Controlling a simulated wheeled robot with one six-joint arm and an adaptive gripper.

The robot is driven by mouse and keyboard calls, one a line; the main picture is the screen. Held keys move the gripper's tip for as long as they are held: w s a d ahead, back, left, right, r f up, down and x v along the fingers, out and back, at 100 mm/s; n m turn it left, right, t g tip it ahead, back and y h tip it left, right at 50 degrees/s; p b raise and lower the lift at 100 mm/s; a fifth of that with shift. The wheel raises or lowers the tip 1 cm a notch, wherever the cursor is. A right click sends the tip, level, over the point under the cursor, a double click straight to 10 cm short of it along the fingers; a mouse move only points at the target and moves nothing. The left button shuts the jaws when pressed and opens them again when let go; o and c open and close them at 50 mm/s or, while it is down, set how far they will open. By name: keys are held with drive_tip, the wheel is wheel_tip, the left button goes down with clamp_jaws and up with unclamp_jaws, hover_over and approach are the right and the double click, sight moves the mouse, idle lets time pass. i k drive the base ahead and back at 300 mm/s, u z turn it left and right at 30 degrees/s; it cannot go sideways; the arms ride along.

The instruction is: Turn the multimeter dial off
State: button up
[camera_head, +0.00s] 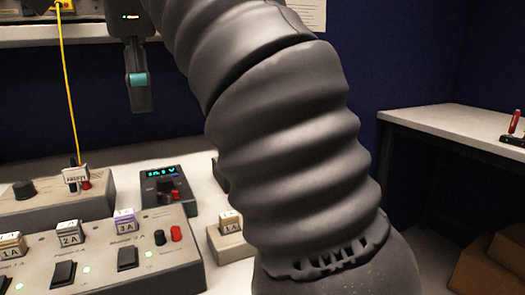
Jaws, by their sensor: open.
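The multimeter (182,177) is a dark box with a lit cyan display, lying on the white bench in the lower left half of the head view. A dark dial (165,194) sits below the display, with a small red part beside it. My gripper (139,92) is open, seen side-on with a teal pad. It points down above and behind the multimeter in the picture, apart from it. Its second finger is not clearly visible.
A grey power panel (185,262) with switches, labelled blocks and knobs stands in front of the multimeter. A yellow cable (66,90) hangs at left. My large arm covers the centre. A side table (440,125) stands at right.

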sight(165, 183)
drive_tip(key=k, duration=0.85)
